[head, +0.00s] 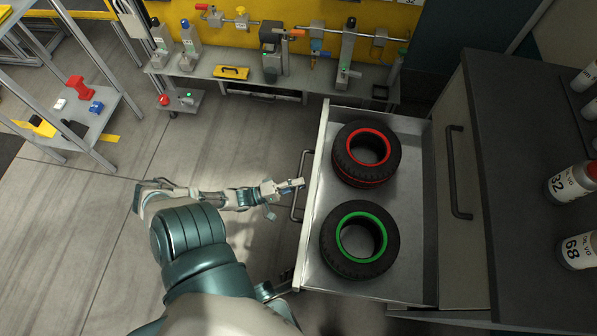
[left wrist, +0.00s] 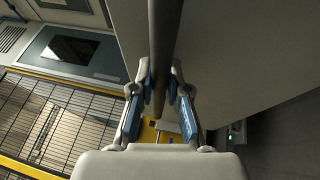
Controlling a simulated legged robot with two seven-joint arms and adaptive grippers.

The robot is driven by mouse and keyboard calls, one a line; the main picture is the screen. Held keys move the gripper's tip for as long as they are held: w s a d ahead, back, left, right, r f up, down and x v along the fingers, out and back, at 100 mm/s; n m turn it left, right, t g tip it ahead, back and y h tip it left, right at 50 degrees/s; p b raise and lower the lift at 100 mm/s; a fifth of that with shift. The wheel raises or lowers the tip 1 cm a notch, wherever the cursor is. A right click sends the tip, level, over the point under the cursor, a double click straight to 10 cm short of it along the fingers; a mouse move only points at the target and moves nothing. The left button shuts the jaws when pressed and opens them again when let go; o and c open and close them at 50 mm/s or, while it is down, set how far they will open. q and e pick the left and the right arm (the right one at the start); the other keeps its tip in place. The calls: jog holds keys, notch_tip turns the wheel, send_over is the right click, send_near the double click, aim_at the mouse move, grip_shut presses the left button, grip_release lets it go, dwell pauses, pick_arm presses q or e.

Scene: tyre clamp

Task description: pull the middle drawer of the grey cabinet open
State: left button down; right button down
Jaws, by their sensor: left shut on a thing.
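The grey cabinet (head: 530,150) with a dark top stands at the right of the head view. A drawer (head: 415,215) below its shut upper drawer is pulled far out to the left. My left gripper (head: 297,184) is at the bar handle (head: 296,205) on that drawer's front. In the left wrist view, my left gripper (left wrist: 162,95) is shut on the handle bar (left wrist: 165,40), with the bar between its blue-padded fingers. Whether there are drawers below is hidden.
A tyre with a red rim (head: 345,170) and one with a green rim (head: 340,262) lie in the open drawer. The upper drawer's handle (head: 455,175) is free. A workbench (head: 225,75) with clamps stands behind. Floor (head: 100,240) left of the drawer is clear.

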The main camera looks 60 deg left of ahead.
pick_arm(q)
jog(key=c, duration=1.1)
grip_release()
jog(key=shift+s+d+f, duration=0.15)
jog(key=shift+s+f, duration=0.05)
jog(key=shift+f, duration=0.2)
jog(key=shift+c, duration=0.2)
jog(key=shift+r, duration=0.15)
jog(key=shift+w, duration=0.1)
jog(key=v, duration=1.2)
jog(key=shift+r, duration=0.1)
